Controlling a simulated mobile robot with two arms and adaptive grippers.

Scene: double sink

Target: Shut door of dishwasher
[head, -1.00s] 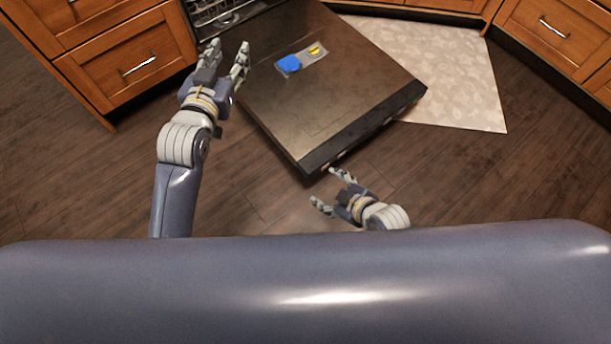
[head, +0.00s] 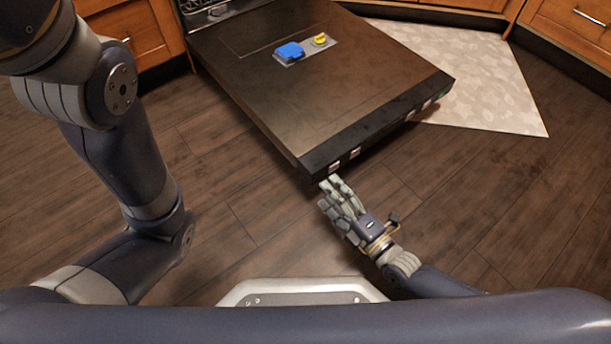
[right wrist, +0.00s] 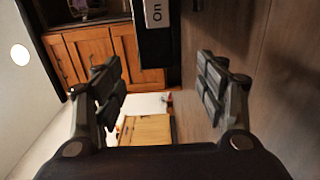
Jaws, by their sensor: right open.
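The dishwasher door (head: 345,90) hangs fully lowered, its inner face up, with a blue dispenser lid and a yellow cap on it. The dishwasher's opening (head: 215,12) is at the top left, partly cut off by the frame. My right gripper (head: 335,192) is just below the near left corner of the door's front edge; I cannot tell whether it touches. In the right wrist view its fingers (right wrist: 160,90) are apart and empty, and the door's edge with an "On" label (right wrist: 153,14) shows beyond them. My left arm crosses the left side of the head view; its gripper is out of the picture.
Wooden cabinets (head: 570,30) stand at the back right and back left. A pale patterned mat (head: 490,90) lies right of the door. The dark wood floor (head: 250,200) is open around the door's near side.

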